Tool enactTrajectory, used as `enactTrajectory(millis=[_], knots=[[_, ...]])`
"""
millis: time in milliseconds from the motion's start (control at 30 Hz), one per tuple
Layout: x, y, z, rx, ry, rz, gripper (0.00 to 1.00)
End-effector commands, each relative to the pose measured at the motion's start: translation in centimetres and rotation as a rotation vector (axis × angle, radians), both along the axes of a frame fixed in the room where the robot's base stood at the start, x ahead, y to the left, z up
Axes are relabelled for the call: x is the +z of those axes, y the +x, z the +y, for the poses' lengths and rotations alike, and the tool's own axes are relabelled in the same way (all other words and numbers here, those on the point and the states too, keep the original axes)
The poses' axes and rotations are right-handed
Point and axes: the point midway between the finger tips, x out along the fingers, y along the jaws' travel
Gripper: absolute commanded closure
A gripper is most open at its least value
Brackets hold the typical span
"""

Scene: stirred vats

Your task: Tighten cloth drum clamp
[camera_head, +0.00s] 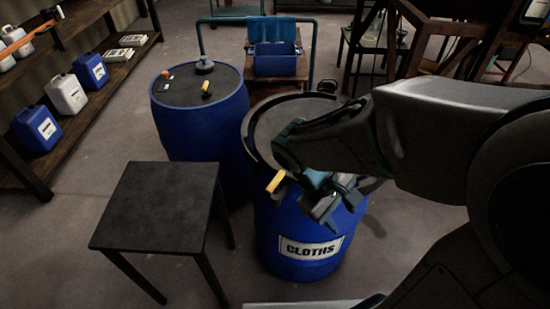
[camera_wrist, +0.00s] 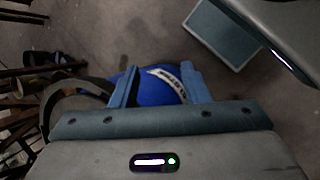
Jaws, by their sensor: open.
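The blue cloth drum (camera_head: 283,242) stands on the floor with a white CLOTHS label on its front. A dark clamp ring (camera_head: 247,140) runs around its rim, around a dark top (camera_head: 270,118). A yellow lever handle (camera_head: 275,181) sticks out at the ring's front left. My gripper (camera_head: 325,205) is at the front right of the drum, right of the yellow handle, with open, empty fingers. My arm hides the right part of the rim. In the wrist view the blue drum wall (camera_wrist: 155,92) and part of the label show between the fingers; the yellow handle is not visible there.
A second blue drum (camera_head: 200,130) with small items on top stands behind left. A dark small table (camera_head: 160,205) is at front left. A shelf (camera_head: 100,85) with jugs lines the left. A cart with a blue bin (camera_head: 275,62) stands behind. Floor at bottom left is clear.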

Motion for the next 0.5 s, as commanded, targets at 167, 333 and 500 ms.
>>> enactTrajectory(millis=[167, 333, 500], knots=[[-2.9, 2.1, 1.7, 0.341, -0.296, 0.164, 0.59], [-5.0, 4.6, 4.8, 0.662, -0.591, 0.258, 0.59], [-7.5, 6.6, 10.0, 0.982, -0.895, 0.290, 0.59]])
